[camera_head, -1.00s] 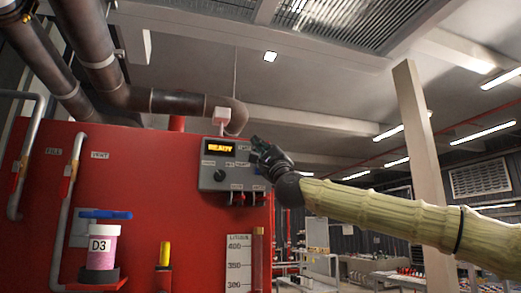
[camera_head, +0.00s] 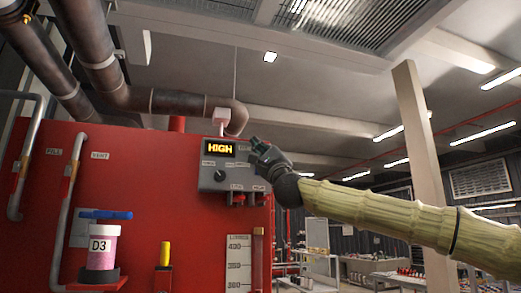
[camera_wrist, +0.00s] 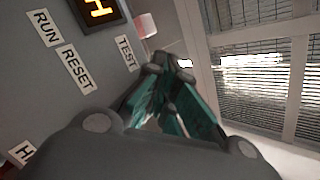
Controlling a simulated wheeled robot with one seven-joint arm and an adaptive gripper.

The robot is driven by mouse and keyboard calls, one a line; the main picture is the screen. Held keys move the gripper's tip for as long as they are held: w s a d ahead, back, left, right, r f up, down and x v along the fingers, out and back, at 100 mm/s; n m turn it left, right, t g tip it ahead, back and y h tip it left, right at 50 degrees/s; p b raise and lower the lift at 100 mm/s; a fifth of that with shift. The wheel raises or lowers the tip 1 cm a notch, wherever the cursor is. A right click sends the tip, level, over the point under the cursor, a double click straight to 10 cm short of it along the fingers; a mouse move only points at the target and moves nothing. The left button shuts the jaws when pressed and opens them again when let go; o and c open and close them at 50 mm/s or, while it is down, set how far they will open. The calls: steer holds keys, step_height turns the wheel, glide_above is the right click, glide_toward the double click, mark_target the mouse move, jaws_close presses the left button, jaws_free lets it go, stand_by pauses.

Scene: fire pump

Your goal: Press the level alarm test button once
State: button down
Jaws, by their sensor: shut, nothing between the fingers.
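A grey control box (camera_head: 212,181) is mounted on the upper right of the red tank. Its display (camera_head: 219,149) reads "HIGH" in orange letters. In the wrist view the box face shows the labels RUN, RESET and TEST (camera_wrist: 125,53). My gripper (camera_head: 256,142) is at the box's upper right, by the TEST label. In the wrist view its greenish fingers (camera_wrist: 172,62) are shut with their tips together, and nothing shows between them. The test button itself is hidden behind the fingers, so I cannot see the contact.
The red tank (camera_head: 130,200) fills the left side, with pipes above. A beige post (camera_head: 424,150) stands at right behind my arm.

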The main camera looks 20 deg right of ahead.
steer(key=shift+s, duration=0.1)
steer(key=shift+s+b, duration=0.75)
steer(key=shift+s, duration=0.1)
steer(key=s+b, duration=0.3)
steer(key=s, duration=0.2)
steer(key=shift+d, duration=0.15)
stand_by(0.4)
stand_by(0.6)
